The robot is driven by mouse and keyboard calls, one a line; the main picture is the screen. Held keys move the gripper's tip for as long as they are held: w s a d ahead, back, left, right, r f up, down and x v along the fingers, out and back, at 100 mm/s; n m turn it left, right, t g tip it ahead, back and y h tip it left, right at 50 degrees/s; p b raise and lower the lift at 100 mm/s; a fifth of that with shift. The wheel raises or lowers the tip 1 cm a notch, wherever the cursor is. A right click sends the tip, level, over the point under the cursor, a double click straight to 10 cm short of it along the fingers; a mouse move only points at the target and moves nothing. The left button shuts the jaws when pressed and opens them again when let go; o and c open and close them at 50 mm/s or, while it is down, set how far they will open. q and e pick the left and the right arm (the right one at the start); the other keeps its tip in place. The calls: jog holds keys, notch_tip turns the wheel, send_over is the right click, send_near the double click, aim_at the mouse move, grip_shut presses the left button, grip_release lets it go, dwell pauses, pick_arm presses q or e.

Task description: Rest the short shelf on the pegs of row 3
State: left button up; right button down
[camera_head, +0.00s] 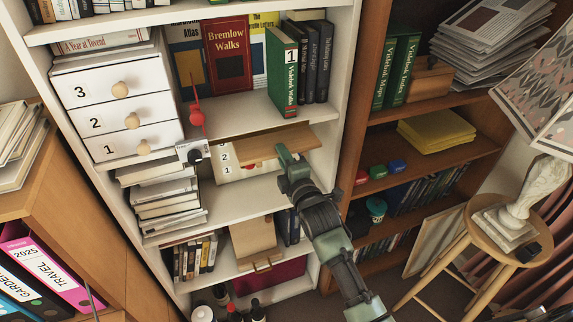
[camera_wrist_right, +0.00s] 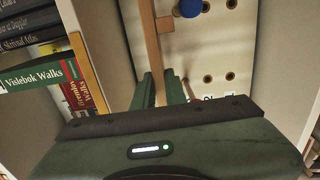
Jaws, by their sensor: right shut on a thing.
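The short shelf (camera_head: 262,149) is a light wooden board in the middle compartment of the white bookcase. My right gripper (camera_head: 283,152) is shut on its front edge. In the right wrist view the board (camera_wrist_right: 151,40) shows edge-on, running up from between the fingers (camera_wrist_right: 162,90). A white panel with holes (camera_wrist_right: 232,50) stands beside it, with a blue peg (camera_wrist_right: 190,8) near the top. In the head view the numbered panel (camera_head: 228,172) shows partly under the board, with 2 and 1 readable. Row 3 and any contact with pegs are hidden. My left gripper is not in view.
A white drawer box (camera_head: 118,100) and stacked books (camera_head: 163,200) stand at the left. A green book (camera_head: 283,72) stands above the board. A brown bookcase (camera_head: 350,140) is at the right.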

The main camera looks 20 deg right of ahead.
aim_at(273, 137)
jog(key=shift+w+a+b, duration=0.15)
jog(key=shift+w+b, duration=1.3)
jog(key=shift+w, duration=2.3)
jog(key=shift+s+f, duration=0.1)
jog(key=shift+f, duration=0.35)
jog(key=shift+f+b, duration=1.05)
jog(key=shift+f, duration=0.45)
jog(key=c, duration=1.6)
grip_release()
jog(key=shift+c, duration=0.2)
jog(key=shift+s, duration=0.1)
